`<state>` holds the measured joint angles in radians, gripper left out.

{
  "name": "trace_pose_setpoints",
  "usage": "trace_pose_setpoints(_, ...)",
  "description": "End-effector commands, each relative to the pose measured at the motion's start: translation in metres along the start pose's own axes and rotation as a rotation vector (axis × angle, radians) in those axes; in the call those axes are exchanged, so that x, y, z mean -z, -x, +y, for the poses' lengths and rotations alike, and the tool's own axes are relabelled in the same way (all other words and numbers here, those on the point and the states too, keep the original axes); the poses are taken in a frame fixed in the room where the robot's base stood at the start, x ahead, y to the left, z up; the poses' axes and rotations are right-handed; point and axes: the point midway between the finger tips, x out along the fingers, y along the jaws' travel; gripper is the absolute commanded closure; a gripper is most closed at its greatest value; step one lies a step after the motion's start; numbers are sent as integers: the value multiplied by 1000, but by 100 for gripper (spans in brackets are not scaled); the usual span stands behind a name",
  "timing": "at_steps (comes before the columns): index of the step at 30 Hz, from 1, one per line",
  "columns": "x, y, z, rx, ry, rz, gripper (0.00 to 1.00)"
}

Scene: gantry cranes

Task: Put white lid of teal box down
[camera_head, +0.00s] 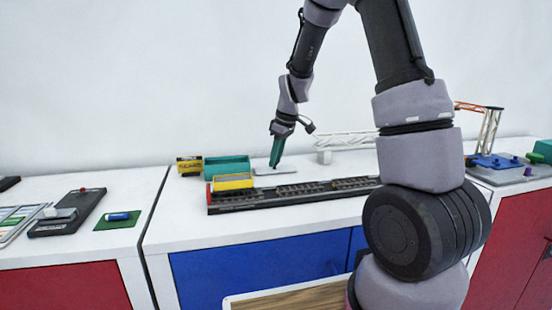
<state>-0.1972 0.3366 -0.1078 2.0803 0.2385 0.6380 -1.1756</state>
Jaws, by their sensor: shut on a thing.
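The teal box (228,167) stands open-topped at the back left of the white worktop. The white lid (287,170) is a thin flat pale piece to the right of the teal box. My gripper (274,165) points down with teal fingers and is shut on the lid. The lid is at or just above the worktop; I cannot tell if it touches. The exact grip is too small to see.
A yellow-black block (189,166) is left of the teal box. A small grey block (324,157) and white lattice boom (346,140) are right of my gripper.

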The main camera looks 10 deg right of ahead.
Motion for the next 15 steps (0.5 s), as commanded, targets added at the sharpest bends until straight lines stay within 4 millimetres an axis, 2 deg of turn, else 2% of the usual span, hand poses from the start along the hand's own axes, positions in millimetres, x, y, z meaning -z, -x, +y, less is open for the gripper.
trace_pose_setpoints(7, -1, -2, 0, 0, 0, 0, 100)
trace_pose_setpoints(8, -1, -3, 0, 0, 0, 0, 71)
trace_pose_setpoints(9, -1, -2, 0, 0, 0, 0, 55)
trace_pose_setpoints(10, -1, -2, 0, 0, 0, 0, 45)
trace_pose_setpoints(15, -1, -2, 0, 0, 0, 0, 45)
